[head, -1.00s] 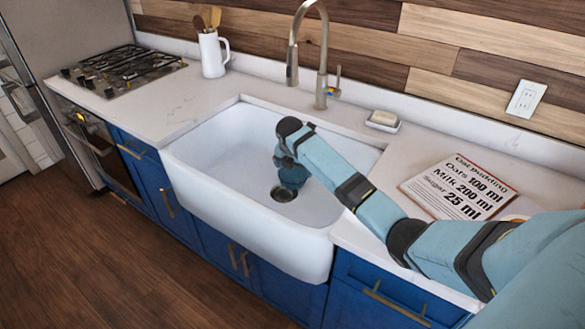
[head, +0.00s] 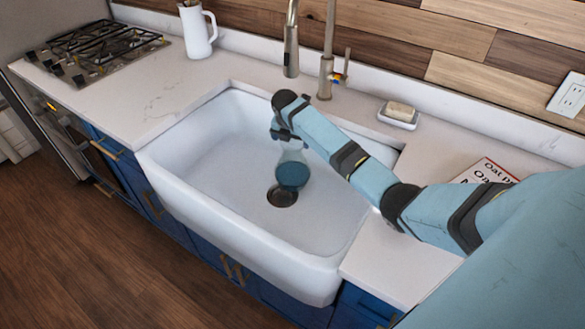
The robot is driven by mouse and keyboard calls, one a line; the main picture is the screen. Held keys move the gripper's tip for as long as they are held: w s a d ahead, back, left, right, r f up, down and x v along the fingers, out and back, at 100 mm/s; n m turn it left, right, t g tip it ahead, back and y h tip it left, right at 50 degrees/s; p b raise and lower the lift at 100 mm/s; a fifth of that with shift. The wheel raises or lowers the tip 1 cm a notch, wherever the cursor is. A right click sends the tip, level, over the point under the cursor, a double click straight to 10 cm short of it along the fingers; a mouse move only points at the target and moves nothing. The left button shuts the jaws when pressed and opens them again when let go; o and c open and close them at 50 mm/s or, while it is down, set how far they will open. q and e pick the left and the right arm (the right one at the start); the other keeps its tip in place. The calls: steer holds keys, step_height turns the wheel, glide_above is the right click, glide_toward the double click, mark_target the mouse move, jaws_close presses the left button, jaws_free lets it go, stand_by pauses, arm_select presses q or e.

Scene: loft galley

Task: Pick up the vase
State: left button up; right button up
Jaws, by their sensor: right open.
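My right gripper (head: 292,177) is at the arm's end, above the basin near the drain, well apart from the jug. My left gripper is not in view.
A tall faucet (head: 328,60) stands behind the sink. A soap dish (head: 398,115) and a recipe sheet (head: 487,172) lie on the right counter; my arm partly covers the sheet. A gas hob (head: 95,50) is at the left. The counter between hob and sink is clear.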

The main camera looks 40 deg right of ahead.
mark_target(293, 145)
steer(key=x, duration=0.5)
steer(key=shift+d+f, duration=0.1)
steer(key=shift+f, duration=0.05)
steer(key=c, duration=1.6)
steer(key=shift+c, duration=0.3)
steer(key=shift+w+r, duration=0.1)
steer(key=shift+r, duration=0.2)
